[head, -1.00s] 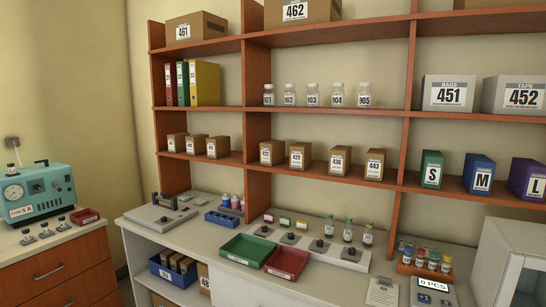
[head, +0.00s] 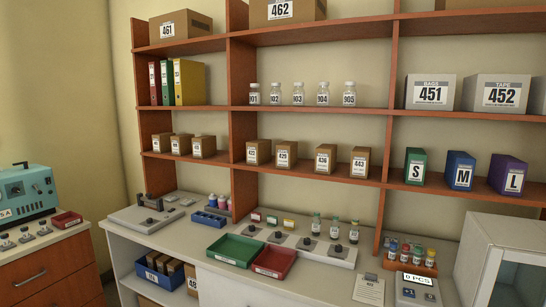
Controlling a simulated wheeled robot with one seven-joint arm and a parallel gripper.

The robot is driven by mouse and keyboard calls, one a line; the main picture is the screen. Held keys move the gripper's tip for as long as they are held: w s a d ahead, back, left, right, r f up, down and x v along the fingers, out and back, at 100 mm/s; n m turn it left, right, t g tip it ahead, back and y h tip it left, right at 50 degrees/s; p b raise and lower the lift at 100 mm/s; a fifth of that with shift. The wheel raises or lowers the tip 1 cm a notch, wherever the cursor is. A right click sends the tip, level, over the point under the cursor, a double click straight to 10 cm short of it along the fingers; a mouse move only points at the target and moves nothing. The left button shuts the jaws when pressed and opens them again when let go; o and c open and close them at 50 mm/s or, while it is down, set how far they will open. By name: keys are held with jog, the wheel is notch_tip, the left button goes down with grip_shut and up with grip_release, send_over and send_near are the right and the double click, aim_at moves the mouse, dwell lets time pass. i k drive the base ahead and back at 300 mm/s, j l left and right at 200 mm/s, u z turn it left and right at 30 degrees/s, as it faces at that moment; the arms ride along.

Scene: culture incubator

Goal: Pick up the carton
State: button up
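Several cartons are in view, and I cannot tell which one the task means. Small brown cartons stand on the middle shelf, among them carton 429 (head: 286,155), carton 436 (head: 325,159) and carton 443 (head: 360,163). More small brown cartons (head: 181,144) stand on that shelf's left section. Large cartons 461 (head: 180,25) and 462 (head: 287,11) sit on the top shelf. Grey-white boxes 451 (head: 430,92) and 452 (head: 496,94) sit at the right. Brown cartons also stand in a blue bin (head: 153,277) under the counter. My gripper is not in view.
A white counter (head: 205,276) runs below the shelves, with a green tray (head: 235,250), a red tray (head: 273,263) and a row of vials on it. A teal machine (head: 27,192) stands on a cabinet at left. A white glass-fronted box (head: 505,255) is at right.

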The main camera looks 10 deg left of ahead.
aim_at(258, 152)
jog(key=i+l, duration=0.2)
jog(key=i+z, duration=0.25)
jog(key=i, duration=1.05)
jog(key=i+j, duration=0.15)
jog(key=j, duration=0.2)
jog(key=i+j+z, duration=0.15)
jog(key=j, duration=0.25)
jog(key=i+j, duration=0.1)
jog(key=j, duration=0.25)
jog(key=i+j+z, duration=0.15)
jog(key=j, duration=0.65)
jog(key=i+z, duration=0.05)
